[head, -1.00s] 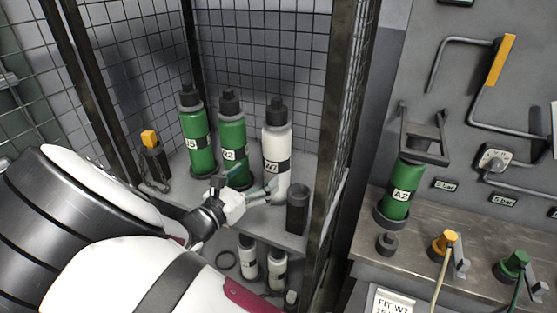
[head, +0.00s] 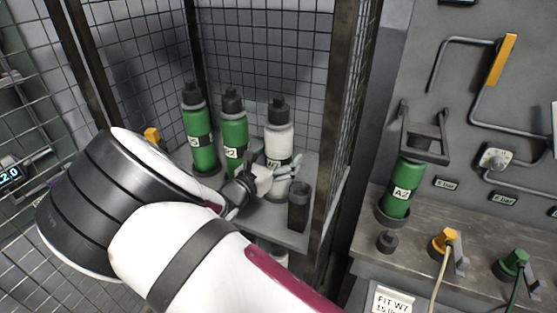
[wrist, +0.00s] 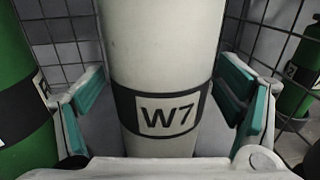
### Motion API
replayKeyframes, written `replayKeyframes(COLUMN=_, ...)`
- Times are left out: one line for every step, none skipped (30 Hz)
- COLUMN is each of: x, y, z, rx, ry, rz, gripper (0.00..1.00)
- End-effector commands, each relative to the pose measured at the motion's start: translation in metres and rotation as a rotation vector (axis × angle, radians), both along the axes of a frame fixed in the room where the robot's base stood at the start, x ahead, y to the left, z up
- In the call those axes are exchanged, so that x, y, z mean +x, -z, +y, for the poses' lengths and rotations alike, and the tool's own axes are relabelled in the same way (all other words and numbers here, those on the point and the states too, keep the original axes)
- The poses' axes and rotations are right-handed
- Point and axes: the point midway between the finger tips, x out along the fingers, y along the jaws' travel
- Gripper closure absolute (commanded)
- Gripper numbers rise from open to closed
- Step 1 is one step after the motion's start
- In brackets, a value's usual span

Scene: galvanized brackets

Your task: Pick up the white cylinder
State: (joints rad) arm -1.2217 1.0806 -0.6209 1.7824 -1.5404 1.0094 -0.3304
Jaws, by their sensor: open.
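The white cylinder (head: 279,135) stands upright on the cage shelf, with a black cap and a black band. In the wrist view the white cylinder (wrist: 163,50) fills the middle, its W7 label facing the camera. My gripper (head: 276,172) is at the cylinder's front in the head view, hiding its lower part. In the wrist view my gripper (wrist: 160,108) is open, with one teal-padded finger on each side of the cylinder. Gaps show between the pads and the cylinder's sides.
Two green cylinders (head: 199,138) (head: 234,132) stand left of the white one. An empty dark holder (head: 299,205) stands at its right front. Mesh walls and a cage post (head: 335,120) close in. A green A2 cylinder (head: 397,190) stands on the bench at right.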

Motion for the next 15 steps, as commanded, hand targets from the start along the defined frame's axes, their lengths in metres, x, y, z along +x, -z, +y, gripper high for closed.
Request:
replayKeyframes(x=-0.0002, y=0.0000, z=0.0001, rx=0.000, ry=0.000, rz=0.000, gripper=0.14)
replayKeyframes(x=-0.0002, y=0.0000, z=0.0001, rx=0.000, ry=0.000, rz=0.000, gripper=0.19)
replayKeyframes(x=-0.0003, y=0.0000, z=0.0001, rx=0.000, ry=0.000, rz=0.000, gripper=0.28)
replayKeyframes(x=-0.0003, y=0.0000, z=0.0001, rx=0.000, ry=0.000, rz=0.000, gripper=0.35)
replayKeyframes(x=-0.0004, y=0.0000, z=0.0002, rx=0.000, ry=0.000, rz=0.000, gripper=0.42)
replayKeyframes(x=-0.0004, y=0.0001, z=0.0002, rx=0.000, ry=0.000, rz=0.000, gripper=0.51)
replayKeyframes(x=-0.0004, y=0.0001, z=0.0002, rx=0.000, ry=0.000, rz=0.000, gripper=0.57)
replayKeyframes(x=-0.0004, y=0.0000, z=0.0002, rx=0.000, ry=0.000, rz=0.000, gripper=0.64)
replayKeyframes(x=-0.0004, y=0.0001, z=0.0002, rx=0.000, ry=0.000, rz=0.000, gripper=0.73)
replayKeyframes(x=-0.0004, y=0.0000, z=0.0002, rx=0.000, ry=0.000, rz=0.000, gripper=0.80)
replayKeyframes(x=-0.0004, y=0.0001, z=0.0002, rx=0.000, ry=0.000, rz=0.000, gripper=0.87)
replayKeyframes(x=-0.0004, y=0.0001, z=0.0002, rx=0.000, ry=0.000, rz=0.000, gripper=0.96)
replayKeyframes(x=0.0005, y=-0.0035, z=-0.0001, rx=-0.001, ry=0.002, rz=-0.008, gripper=1.00)
replayKeyframes(x=0.0005, y=-0.0035, z=-0.0001, rx=-0.001, ry=0.002, rz=-0.008, gripper=1.00)
replayKeyframes(x=0.0005, y=-0.0035, z=-0.0001, rx=-0.001, ry=0.002, rz=-0.008, gripper=1.00)
